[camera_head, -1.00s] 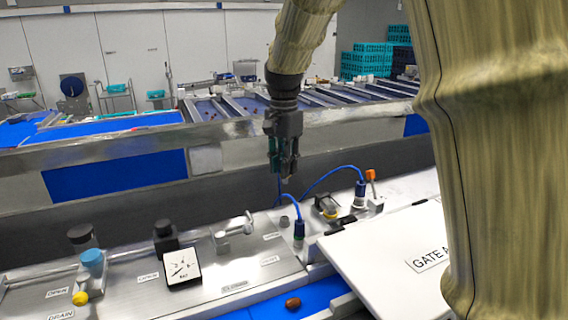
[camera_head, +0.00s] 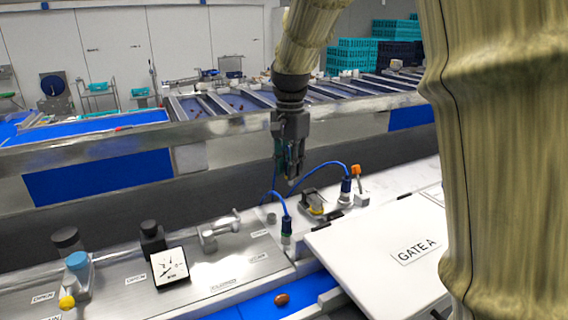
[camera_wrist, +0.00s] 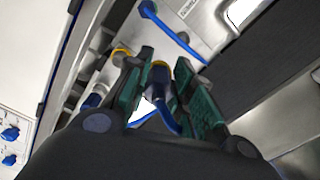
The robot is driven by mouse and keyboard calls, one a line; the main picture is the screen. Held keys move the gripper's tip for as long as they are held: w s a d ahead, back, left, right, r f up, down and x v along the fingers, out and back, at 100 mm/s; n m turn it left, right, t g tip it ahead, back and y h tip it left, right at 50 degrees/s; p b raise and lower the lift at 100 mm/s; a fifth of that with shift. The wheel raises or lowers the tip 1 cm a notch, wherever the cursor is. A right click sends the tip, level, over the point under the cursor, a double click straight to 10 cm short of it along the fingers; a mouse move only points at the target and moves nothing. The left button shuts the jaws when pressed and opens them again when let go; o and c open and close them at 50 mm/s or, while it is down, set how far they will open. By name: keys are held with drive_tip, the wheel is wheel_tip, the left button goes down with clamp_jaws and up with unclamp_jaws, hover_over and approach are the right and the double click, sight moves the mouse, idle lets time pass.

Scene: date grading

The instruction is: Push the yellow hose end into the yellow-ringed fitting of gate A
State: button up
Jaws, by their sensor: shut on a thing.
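My gripper (camera_head: 289,172) hangs above the metal bench, left of and above a grey piece with yellow on it (camera_head: 314,207). In the wrist view my gripper (camera_wrist: 160,95), with green finger pads, is shut on the yellow-ringed hose end (camera_wrist: 158,70); its blue hose (camera_wrist: 168,118) trails between the fingers. A yellow-ringed fitting (camera_wrist: 121,54) shows just left of the fingers in the wrist view, apart from the hose end in the picture. The height gap cannot be told. The white GATE A cover (camera_head: 390,250) lies at the right.
Two other blue hoses end in connectors on the bench, one front (camera_head: 286,236) and one back (camera_head: 346,188). An orange-topped part (camera_head: 357,175) stands beside the back one. A gauge (camera_head: 170,268) and a metal handle (camera_head: 220,230) are at the left. A date (camera_head: 282,299) lies on the blue belt.

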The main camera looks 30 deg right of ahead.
drive_tip(key=s+d+p, duration=0.1)
drive_tip(key=s+d, duration=0.4)
drive_tip(key=shift+d+f, duration=0.15)
drive_tip(key=shift+f, duration=0.3)
idle(0.6)
drive_tip(key=shift+f, duration=1.35)
idle(0.6)
drive_tip(key=shift+f+p, duration=0.2)
drive_tip(key=shift+p, duration=0.35)
idle(1.3)
drive_tip(key=shift+f, duration=1.15)
idle(1.5)
